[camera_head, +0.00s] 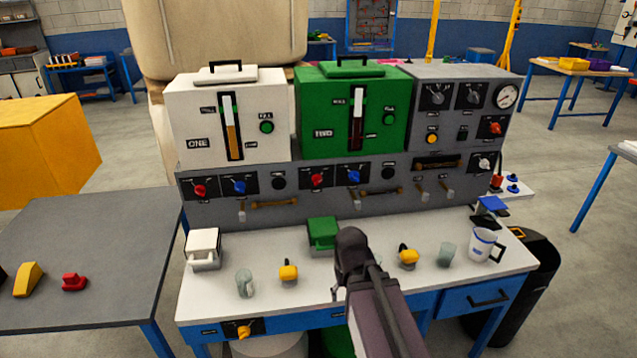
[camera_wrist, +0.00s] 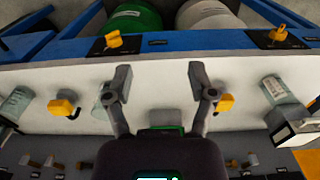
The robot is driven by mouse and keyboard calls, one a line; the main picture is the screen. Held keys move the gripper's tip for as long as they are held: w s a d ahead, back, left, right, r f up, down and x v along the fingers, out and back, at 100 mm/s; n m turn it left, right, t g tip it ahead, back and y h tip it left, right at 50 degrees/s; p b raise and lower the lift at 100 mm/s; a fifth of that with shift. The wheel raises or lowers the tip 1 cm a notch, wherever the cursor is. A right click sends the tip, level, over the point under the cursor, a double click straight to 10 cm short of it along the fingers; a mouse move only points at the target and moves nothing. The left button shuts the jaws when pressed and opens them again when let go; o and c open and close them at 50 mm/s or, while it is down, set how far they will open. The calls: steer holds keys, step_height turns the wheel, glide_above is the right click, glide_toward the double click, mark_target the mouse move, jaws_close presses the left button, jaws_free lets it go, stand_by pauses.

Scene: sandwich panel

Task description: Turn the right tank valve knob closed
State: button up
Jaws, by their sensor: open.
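Two yellow tank valve knobs sit on dark plates on the blue front rail of the bench. In the wrist view, which looks at the bench from the other way round, one knob (camera_wrist: 113,40) is at upper left by the green tank (camera_wrist: 133,20). The other knob (camera_wrist: 279,33) is at upper right by the white tank (camera_wrist: 210,16). In the head view only the left knob (camera_head: 243,331) shows; my arm hides the right one. My gripper (camera_wrist: 158,85) is open and empty over the white worktop, with its fingers wide apart and clear of both knobs.
Glass cups (camera_head: 244,283), yellow-handled fittings (camera_head: 289,271) and a white jug (camera_head: 483,244) stand on the worktop. White (camera_head: 203,248) and green (camera_head: 322,234) blocks stand behind. The control panel (camera_head: 300,208) rises at the back. A grey table (camera_head: 80,235) is at left.

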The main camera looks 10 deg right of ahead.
steer(key=w+a+f+m+t+y+b, duration=0.2)
steer(key=w+a+m+t+b, duration=0.15)
steer(key=w, duration=0.65)
steer(key=m+t+h+b, duration=0.2)
steer(key=m+t+b, duration=0.7)
steer(key=m+t, duration=0.6)
glide_toward(318, 183)
steer(key=shift+s+r+n+g, duration=0.2)
steer(key=shift+s+n+g, duration=0.05)
steer(key=shift+s, duration=1.3)
steer(key=shift+w, duration=0.15)
steer(key=w, duration=1.3)
steer(key=shift+w, duration=0.3)
